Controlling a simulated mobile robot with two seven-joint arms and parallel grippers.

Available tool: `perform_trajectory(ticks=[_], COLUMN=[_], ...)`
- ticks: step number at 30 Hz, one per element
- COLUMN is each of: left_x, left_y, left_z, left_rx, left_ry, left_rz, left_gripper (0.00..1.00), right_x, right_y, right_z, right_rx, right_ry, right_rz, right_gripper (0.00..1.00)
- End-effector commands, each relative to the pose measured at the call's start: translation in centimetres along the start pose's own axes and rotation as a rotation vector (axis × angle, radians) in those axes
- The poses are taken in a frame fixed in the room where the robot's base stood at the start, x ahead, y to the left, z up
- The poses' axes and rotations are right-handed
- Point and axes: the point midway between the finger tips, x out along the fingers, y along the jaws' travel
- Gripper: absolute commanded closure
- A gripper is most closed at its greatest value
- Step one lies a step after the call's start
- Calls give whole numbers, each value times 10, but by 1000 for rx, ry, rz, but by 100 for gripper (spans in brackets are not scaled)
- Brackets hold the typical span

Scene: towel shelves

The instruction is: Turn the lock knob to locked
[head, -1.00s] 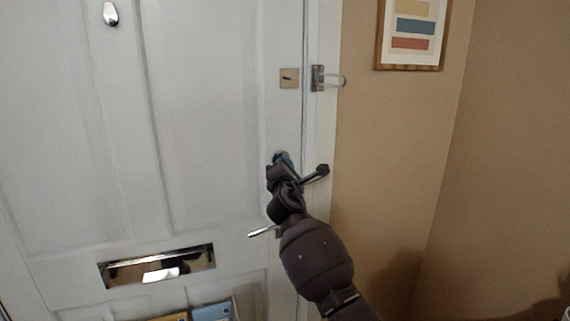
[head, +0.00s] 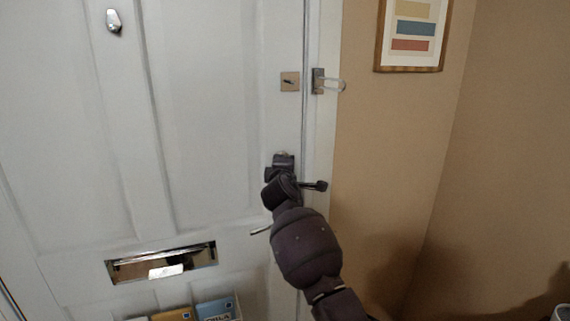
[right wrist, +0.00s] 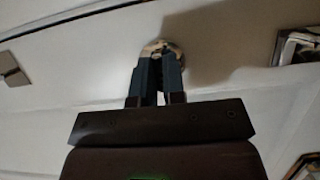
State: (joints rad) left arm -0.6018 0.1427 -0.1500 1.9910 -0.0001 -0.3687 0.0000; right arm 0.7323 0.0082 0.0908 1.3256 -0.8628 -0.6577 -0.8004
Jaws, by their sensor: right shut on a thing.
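The lock knob (head: 283,154) is on the white door (head: 210,120), near its right edge, and my gripper mostly covers it in the head view. In the right wrist view the round metal knob (right wrist: 162,47) shows just past the fingertips. My right gripper (right wrist: 158,70) is shut on the knob, with both dark fingers close together at it. The same gripper (head: 283,163) points at the door in the head view. The knob's marking and exact angle are hidden. My left gripper is in neither view.
A square metal plate (head: 290,81) and a door guard (head: 318,81) are above the knob. A metal lever (head: 260,231) shows below, beside my arm. A letter slot (head: 162,263) is lower left, with leaflets (head: 215,309) beneath. A framed picture (head: 411,36) hangs right.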

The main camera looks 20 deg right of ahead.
Motion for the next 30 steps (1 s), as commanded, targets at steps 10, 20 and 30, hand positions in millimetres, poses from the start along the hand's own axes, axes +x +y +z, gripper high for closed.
perform_trajectory(ticks=[10,20,30], left_x=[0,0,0], left_y=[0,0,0], left_z=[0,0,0], left_rx=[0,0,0], left_ry=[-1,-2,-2], left_rz=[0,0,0], left_gripper=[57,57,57], right_x=[0,0,-2], right_y=[-1,0,0], right_z=[0,0,0], right_rx=[16,15,14], right_ry=[0,0,0], right_rz=[-7,-6,-5], right_gripper=[100,64,64])
